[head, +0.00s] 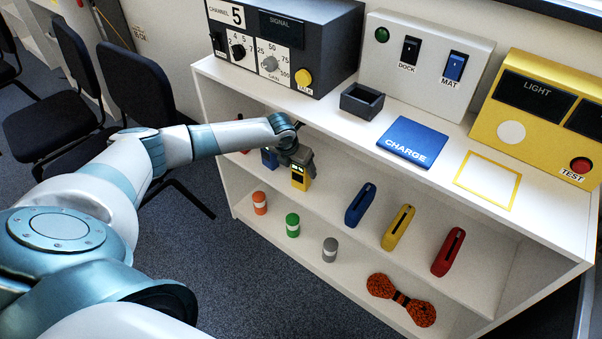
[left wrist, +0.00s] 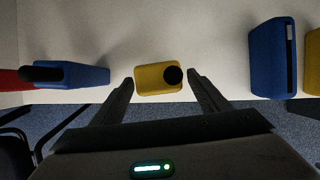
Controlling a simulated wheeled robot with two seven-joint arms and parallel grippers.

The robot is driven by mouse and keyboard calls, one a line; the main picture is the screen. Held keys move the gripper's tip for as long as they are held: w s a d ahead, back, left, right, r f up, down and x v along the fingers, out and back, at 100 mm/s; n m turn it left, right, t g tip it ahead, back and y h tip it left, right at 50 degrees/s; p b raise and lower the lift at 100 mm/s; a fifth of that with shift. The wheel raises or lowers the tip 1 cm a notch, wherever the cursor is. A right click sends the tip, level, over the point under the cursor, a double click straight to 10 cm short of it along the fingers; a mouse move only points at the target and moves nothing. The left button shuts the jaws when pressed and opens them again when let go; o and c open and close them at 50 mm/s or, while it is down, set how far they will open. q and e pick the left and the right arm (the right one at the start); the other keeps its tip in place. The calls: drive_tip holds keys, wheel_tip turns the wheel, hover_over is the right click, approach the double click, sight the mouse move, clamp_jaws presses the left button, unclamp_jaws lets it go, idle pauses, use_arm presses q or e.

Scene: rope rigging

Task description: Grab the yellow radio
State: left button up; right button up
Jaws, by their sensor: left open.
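The yellow radio (head: 299,183) stands on the upper inner shelf of the white unit, partly hidden by my left gripper (head: 298,158). In the left wrist view the yellow radio (left wrist: 150,79), with a round black knob or stub, lies between the two fingertips of my open left gripper (left wrist: 160,82). A small gap shows on each side of it. A blue radio (head: 269,157) stands just left of it, and it also shows in the left wrist view (left wrist: 80,75). A red one (left wrist: 12,80) is further left. My right gripper is not in view.
Blue (head: 360,205), yellow (head: 398,227) and red (head: 448,252) slotted cases stand right on the same shelf. Orange, green and grey cylinders (head: 330,249) and an orange rope bundle (head: 401,299) are lower. The white top board (head: 350,130) overhangs the shelf.

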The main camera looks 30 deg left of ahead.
sight(301, 170)
use_arm(q)
drive_tip(key=shift+x, duration=1.55)
drive_tip(key=c, duration=1.4)
